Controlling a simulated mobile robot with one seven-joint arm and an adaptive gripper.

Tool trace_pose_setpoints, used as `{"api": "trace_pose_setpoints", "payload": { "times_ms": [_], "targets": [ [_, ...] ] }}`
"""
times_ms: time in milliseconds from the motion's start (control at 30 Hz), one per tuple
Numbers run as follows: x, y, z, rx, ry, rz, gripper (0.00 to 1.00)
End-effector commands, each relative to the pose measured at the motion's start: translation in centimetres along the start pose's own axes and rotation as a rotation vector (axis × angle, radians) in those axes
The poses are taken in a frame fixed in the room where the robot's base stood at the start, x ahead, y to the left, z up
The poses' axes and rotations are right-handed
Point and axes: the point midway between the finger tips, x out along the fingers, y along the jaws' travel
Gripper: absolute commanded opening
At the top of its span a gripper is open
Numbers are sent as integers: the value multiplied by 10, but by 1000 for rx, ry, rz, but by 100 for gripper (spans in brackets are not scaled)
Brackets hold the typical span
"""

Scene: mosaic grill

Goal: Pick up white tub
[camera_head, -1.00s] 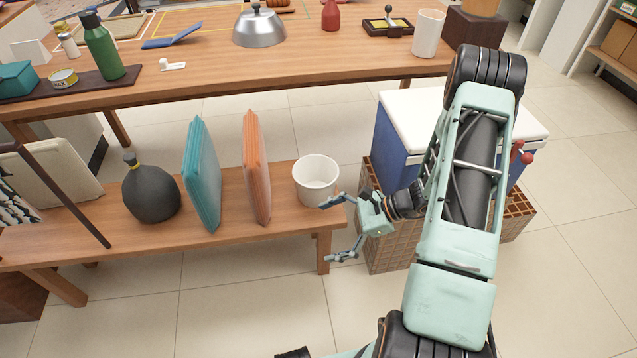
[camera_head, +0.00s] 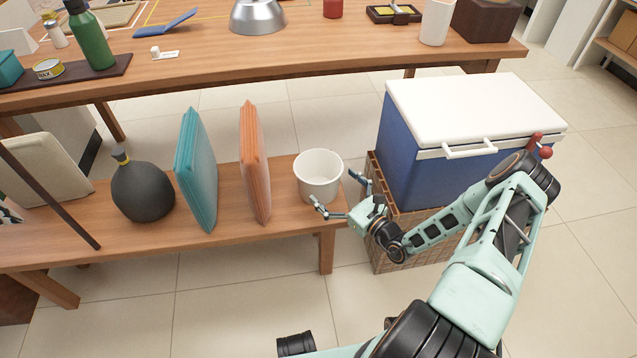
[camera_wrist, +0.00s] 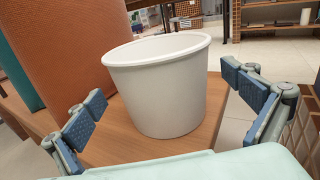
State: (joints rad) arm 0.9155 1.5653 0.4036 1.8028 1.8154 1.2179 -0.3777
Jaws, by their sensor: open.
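The white tub (camera_head: 318,178) stands upright and open-topped near the right end of the low wooden bench (camera_head: 285,222). In the wrist view the tub (camera_wrist: 165,88) is straight ahead, lying between my two fingers. My gripper (camera_head: 340,192) is open at the tub's right side, with one finger at its front right and the other at its back right. In the wrist view my gripper (camera_wrist: 172,108) shows blue pads spread wide, with no clear contact on the tub. The tub's far side is hidden in the wrist view.
An orange folded slab (camera_head: 254,163) stands upright just left of the tub, with a teal one (camera_head: 197,170) and a dark round bottle (camera_head: 142,190) beyond. A blue cooler with a white lid (camera_head: 470,110) stands right of the bench. A higher table (camera_head: 300,62) is behind.

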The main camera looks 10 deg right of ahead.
Motion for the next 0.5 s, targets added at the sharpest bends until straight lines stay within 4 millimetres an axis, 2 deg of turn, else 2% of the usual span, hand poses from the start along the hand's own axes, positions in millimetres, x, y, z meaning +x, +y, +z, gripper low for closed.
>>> {"api": "trace_pose_setpoints", "payload": {
  "times_ms": [233,500],
  "targets": [
    [21,0,2,-2,-1,2,100],
    [58,0,6,-2,0,3,100]
  ]
}}
